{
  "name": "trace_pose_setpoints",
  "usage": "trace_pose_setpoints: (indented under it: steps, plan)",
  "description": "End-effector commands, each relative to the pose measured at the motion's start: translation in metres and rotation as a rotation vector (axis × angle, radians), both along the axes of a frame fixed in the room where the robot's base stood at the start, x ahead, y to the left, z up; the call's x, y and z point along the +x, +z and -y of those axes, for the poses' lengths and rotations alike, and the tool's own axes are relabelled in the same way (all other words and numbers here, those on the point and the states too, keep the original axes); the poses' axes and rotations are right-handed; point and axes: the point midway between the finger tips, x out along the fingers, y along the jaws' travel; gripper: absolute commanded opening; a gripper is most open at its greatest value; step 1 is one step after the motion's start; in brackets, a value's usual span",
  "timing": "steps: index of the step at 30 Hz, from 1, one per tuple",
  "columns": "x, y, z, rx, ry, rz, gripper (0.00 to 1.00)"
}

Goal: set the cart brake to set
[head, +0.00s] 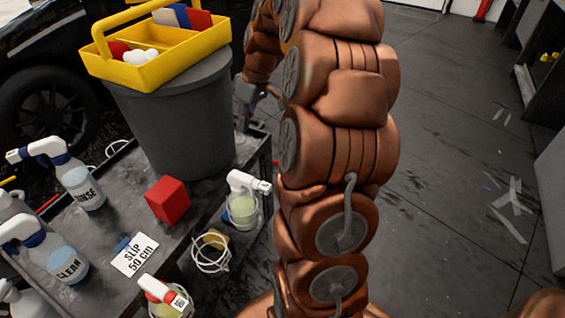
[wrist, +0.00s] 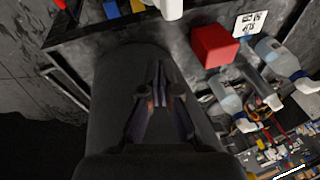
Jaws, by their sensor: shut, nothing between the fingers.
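The dark cart (head: 205,192) stands at the left of the head view, loaded with goods. Its grey top also shows in the wrist view (wrist: 193,18). I cannot make out the cart brake in either view. My gripper (head: 254,103) is partly hidden behind my arm in the head view, beside the grey bucket (head: 185,120) and near the cart's far right end. In the wrist view my gripper (wrist: 160,72) has its fingers drawn together, with nothing held. I cannot tell whether it touches anything.
A yellow caddy (head: 145,68) sits on the bucket. A red block (head: 168,200), a "SLIP 50 CM" card (head: 135,254) and several spray bottles (head: 80,187) are on the cart. More bottles hang at its side. A black car (head: 45,70) is behind. Floor at right is open.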

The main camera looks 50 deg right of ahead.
Motion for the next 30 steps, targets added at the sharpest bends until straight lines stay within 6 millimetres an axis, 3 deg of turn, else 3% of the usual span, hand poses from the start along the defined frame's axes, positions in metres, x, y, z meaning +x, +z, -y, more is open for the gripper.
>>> trace_pose_setpoints:
  steps: [1, 6, 12, 18, 30]
  plan:
    - [0.005, -0.023, 0.025, 0.003, -0.011, 0.019, 0.0]
    - [0.014, -0.062, 0.099, -0.007, -0.024, 0.087, 0.0]
    - [0.009, -0.093, 0.163, -0.027, -0.037, 0.14, 0.0]
    - [0.004, -0.104, 0.185, -0.036, -0.038, 0.157, 0.0]
    - [0.005, -0.105, 0.185, -0.038, -0.036, 0.157, 0.0]
